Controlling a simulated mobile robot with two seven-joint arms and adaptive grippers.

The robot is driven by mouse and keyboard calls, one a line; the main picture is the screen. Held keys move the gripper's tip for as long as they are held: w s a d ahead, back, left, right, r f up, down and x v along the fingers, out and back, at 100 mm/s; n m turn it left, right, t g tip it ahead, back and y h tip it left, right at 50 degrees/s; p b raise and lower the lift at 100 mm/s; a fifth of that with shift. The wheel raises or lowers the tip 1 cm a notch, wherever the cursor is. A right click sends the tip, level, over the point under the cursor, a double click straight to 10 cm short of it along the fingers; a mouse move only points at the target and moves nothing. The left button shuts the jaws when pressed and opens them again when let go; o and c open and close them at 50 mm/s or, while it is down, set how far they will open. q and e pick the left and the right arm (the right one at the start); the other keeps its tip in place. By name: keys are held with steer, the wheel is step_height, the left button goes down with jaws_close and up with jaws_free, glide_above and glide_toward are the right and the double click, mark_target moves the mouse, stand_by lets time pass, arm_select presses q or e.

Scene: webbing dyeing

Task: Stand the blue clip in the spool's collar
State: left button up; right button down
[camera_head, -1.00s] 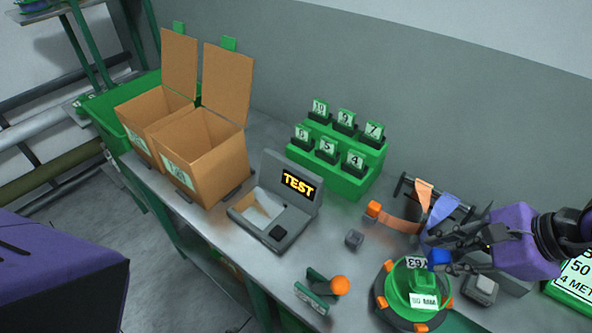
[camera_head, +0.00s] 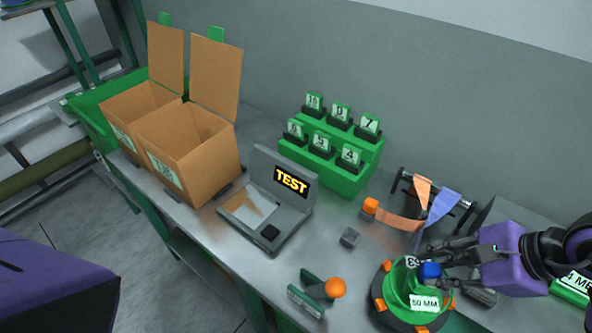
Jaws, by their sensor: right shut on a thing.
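The green spool (camera_head: 398,292) lies in a dark holder with orange blocks at the lower right of the head view. It carries a white label reading 50 MM. The blue clip (camera_head: 430,270) is at the tips of my right gripper (camera_head: 437,262), which is shut on it. The clip is over the spool's middle. I cannot tell whether it touches the collar, which is largely hidden behind the clip and the fingers. My left gripper is not in view.
An orange-knobbed lever (camera_head: 335,288) stands left of the spool. The TEST device (camera_head: 268,205) and cardboard boxes (camera_head: 185,150) are farther left.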

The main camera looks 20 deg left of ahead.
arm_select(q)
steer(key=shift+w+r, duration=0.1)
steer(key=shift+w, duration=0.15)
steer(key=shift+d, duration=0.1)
arm_select(e)
steer(key=c, duration=1.4)
jaws_free()
steer(key=shift+d+r, duration=0.1)
steer(key=shift+r, duration=0.1)
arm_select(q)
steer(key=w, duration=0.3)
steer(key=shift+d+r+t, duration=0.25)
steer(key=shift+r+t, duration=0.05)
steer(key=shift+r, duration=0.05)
arm_select(e)
steer(key=v, duration=1.1)
steer(key=shift+s+d+r, duration=0.15)
steer(key=shift+r, duration=0.15)
